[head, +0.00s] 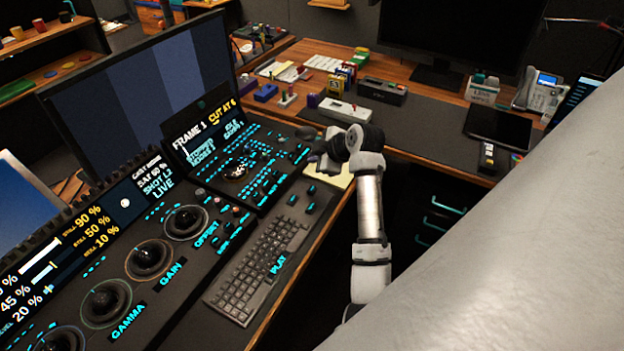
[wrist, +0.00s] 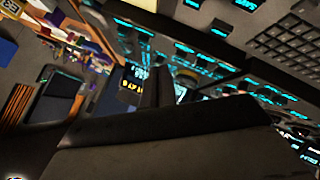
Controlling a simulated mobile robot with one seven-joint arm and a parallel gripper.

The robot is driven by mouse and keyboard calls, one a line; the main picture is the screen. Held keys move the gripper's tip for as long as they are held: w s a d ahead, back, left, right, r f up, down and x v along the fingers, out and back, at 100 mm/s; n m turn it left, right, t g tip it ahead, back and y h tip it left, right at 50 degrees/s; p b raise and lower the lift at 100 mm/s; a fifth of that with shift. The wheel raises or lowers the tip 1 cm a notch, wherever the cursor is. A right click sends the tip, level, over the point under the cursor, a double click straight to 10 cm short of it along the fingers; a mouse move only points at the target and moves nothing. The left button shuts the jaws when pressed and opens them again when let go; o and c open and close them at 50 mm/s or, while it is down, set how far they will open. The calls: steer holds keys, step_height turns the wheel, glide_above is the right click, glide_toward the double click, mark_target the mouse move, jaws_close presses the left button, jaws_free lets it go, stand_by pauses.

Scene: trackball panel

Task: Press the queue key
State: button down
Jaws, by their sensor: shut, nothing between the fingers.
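The control panel (head: 225,205) carries trackballs, glowing cyan keys and a small tilted display (head: 205,125) reading "FRAME 1 CUT AT 6". I cannot make out which key is the queue key; most key labels are too small to read. My gripper (head: 316,158) is at the right end of the panel, over or near its right-hand keys (head: 290,155). In the wrist view my dark shut fingers (wrist: 158,88) point toward the panel's lit keys (wrist: 200,60). No object is between them. Contact with any key cannot be seen.
A keyboard (head: 258,270) lies in front of the panel, with a "PLAY" label beside it. A large monitor (head: 140,85) stands behind. The right desk (head: 430,125) holds small boxes, a telephone (head: 538,90) and a black tablet (head: 497,127).

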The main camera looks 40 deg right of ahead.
mark_target(312, 190)
step_height(312, 190, down, 8)
steer(key=b, duration=0.4)
steer(key=shift+f+b, duration=0.4)
stand_by(1.7)
steer(key=shift+f+b, duration=0.4)
steer(key=shift+b, duration=0.05)
steer(key=shift+f+b, duration=0.5)
steer(key=shift+f, duration=0.05)
stand_by(0.5)
steer(key=shift+r, duration=0.1)
steer(key=shift+r+p, duration=0.45)
steer(key=shift+r, duration=0.4)
